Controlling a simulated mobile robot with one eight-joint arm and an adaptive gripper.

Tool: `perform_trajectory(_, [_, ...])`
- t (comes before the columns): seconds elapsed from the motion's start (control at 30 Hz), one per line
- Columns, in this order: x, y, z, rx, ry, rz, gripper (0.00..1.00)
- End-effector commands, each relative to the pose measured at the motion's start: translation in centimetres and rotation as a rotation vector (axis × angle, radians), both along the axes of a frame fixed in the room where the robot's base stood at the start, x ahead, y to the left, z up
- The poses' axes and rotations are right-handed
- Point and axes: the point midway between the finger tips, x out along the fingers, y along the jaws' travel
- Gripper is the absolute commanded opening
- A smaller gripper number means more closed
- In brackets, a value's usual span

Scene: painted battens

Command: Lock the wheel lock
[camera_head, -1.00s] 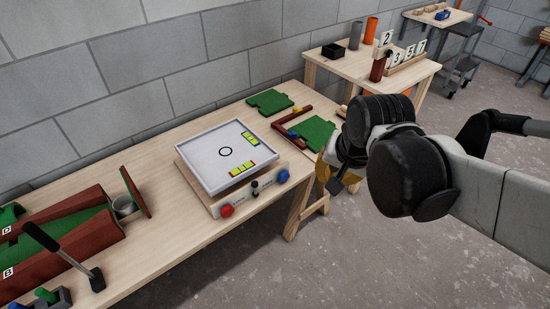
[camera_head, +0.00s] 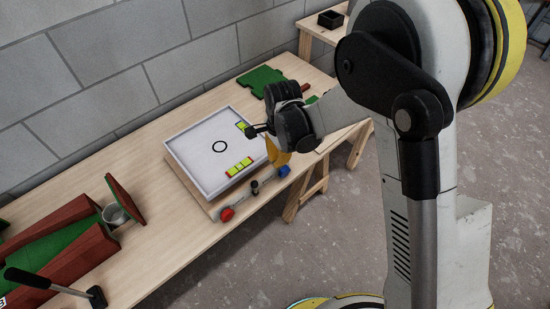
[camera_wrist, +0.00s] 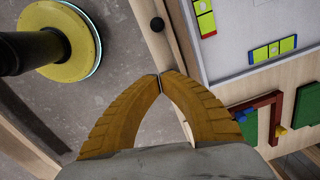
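My gripper (camera_head: 279,165) hangs by the front right corner of a white tray box (camera_head: 194,187) on the workbench. In the wrist view its two yellow fingers (camera_wrist: 160,77) meet at the tips, with nothing visible between them. I cannot pick out a wheel lock for certain. The box's wooden front carries a red knob (camera_head: 227,214), a small black lever (camera_head: 255,187) and a blue knob (camera_head: 284,171); the blue knob is close to my fingers. A black ball (camera_wrist: 157,24) shows ahead of the fingertips in the wrist view.
Red ramps with green beds (camera_head: 75,249) and a black-handled lever (camera_head: 60,288) stand on the bench's left. Green plates (camera_head: 262,80) and a red bracket (camera_wrist: 270,103) lie beyond the tray. Open floor (camera_head: 310,245) lies in front of the bench.

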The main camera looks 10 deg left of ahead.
Motion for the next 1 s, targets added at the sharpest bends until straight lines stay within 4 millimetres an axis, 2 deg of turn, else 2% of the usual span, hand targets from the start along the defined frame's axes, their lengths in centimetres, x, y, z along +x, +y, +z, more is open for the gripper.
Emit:
perform_trajectory(0.03, [0.0, 0.1, -1.6, 0.0, 0.0, 0.0, 0.0])
perform_trajectory(0.1, [0.1, 0.2, -3.2, 0.001, -0.001, 0.001, 0.0])
perform_trajectory(0.33, [0.1, 0.4, -7.9, 0.001, -0.001, 0.001, 0.0])
perform_trajectory(0.43, [-1.1, 1.8, -7.8, 0.001, -0.001, 0.005, 0.0])
perform_trajectory(0.6, [-2.1, 3.1, -8.0, 0.0, -0.002, 0.003, 0.0])
perform_trajectory(1.0, [-2.3, 3.4, -7.9, 0.0, -0.001, 0.001, 0.0])
